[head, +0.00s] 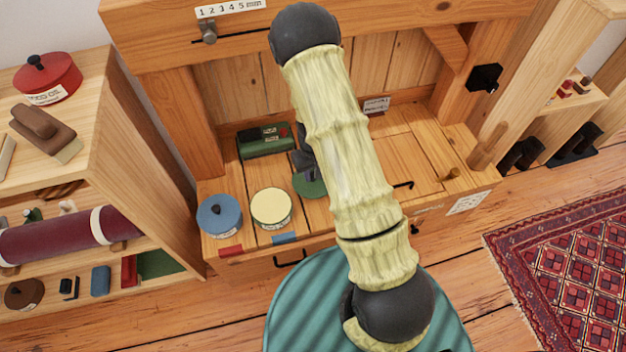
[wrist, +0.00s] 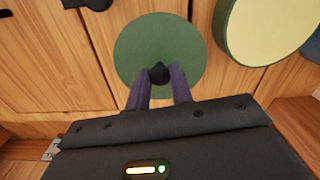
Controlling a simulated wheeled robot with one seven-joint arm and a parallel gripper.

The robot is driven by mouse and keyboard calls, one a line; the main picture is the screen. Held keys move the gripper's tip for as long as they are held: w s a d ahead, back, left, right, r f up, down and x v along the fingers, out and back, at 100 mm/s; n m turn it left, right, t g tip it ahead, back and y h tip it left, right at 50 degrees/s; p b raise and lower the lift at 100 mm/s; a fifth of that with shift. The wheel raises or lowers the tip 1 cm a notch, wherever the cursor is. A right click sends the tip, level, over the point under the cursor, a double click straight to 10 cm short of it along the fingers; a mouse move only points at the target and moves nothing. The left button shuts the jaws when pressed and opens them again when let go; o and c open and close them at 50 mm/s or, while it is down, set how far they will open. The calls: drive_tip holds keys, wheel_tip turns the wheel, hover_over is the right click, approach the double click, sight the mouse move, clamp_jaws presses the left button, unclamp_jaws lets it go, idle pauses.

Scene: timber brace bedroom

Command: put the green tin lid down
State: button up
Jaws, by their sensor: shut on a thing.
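The green tin lid (wrist: 150,42) is a flat round disc with a dark knob, seen from above in the wrist view. My gripper (wrist: 160,72) is shut on that knob, one finger on each side. In the head view the lid (head: 309,184) shows at the left of my arm, over the wooden bench, partly hidden by the arm. Whether it touches the bench or hangs just above it, I cannot tell. A round tin with a cream top (head: 271,206) stands left of the lid; its wall looks green in the wrist view (wrist: 228,22).
A blue tin (head: 219,215) with a dark knob stands left of the cream-topped tin. A green box (head: 265,141) lies behind. Red (head: 231,251) and blue (head: 284,238) strips mark the bench's front edge. Bare bench top (head: 400,150) lies right of my arm.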

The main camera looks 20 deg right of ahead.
sight(313, 180)
drive_tip(key=shift+f+b, duration=0.8)
drive_tip(key=shift+f, duration=1.1)
drive_tip(key=shift+f, duration=0.15)
drive_tip(key=o, duration=0.9)
drive_tip(key=shift+o, duration=0.2)
wheel_tip(313, 180, up, 12)
drive_tip(key=p, duration=0.5)
drive_tip(key=shift+r, duration=0.2)
